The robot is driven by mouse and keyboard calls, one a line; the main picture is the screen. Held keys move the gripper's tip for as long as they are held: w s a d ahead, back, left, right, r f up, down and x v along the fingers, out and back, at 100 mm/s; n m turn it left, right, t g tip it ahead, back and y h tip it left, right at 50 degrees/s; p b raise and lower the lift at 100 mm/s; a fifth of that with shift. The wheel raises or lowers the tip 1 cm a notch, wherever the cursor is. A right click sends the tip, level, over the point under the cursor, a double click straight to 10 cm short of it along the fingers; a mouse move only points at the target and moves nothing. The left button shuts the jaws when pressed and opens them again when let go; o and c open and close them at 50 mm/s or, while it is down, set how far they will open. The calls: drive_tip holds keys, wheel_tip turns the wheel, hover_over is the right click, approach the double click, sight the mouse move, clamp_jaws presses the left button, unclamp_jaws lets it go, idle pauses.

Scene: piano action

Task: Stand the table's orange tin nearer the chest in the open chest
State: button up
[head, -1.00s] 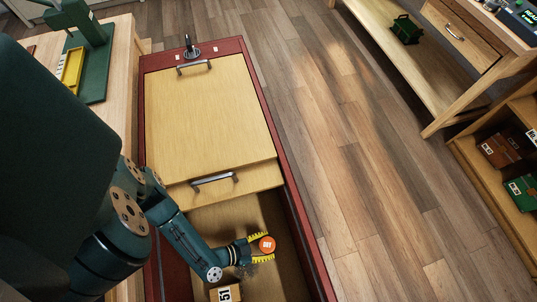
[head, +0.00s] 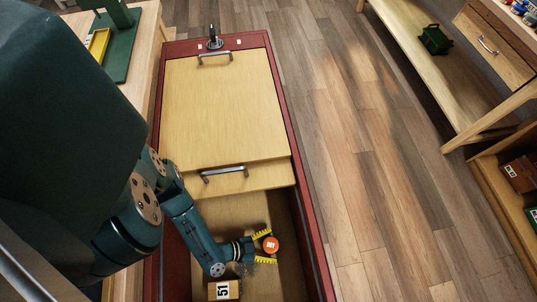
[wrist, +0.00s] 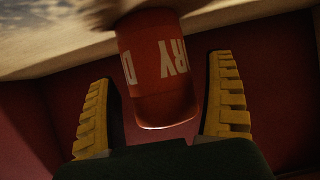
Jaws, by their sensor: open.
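The orange tin (head: 271,244) stands inside the open chest (head: 298,215), seen from above with its round lid up. In the wrist view the tin (wrist: 155,65) shows white lettering and sits between my two fingers. My gripper (head: 265,248) is open, with a yellow ridged finger on either side of the tin and a gap to each finger in the wrist view. The wrist view (wrist: 162,115) shows the same open fingers. The tin's far end is cut off or blurred there.
A box marked 51 (head: 223,290) lies in the chest near my wrist. A wooden panel with a handle (head: 224,173) covers part of the chest. The chest's red right wall is close to the tin. A workbench (head: 140,65) stands at left, a low shelf (head: 408,45) at right.

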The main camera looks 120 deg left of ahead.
drive_tip(key=shift+d, duration=0.1)
drive_tip(key=shift+s+d+r, duration=0.15)
drive_tip(key=shift+d+r, duration=0.05)
drive_tip(key=shift+d, duration=0.1)
drive_tip(key=shift+s+d+r+b, duration=0.25)
drive_tip(key=shift+s+b, duration=0.25)
drive_tip(key=shift+s, duration=0.05)
drive_tip(key=shift+s+d+r, duration=0.4)
drive_tip(key=shift+s+r, duration=0.15)
drive_tip(key=shift+s, duration=0.15)
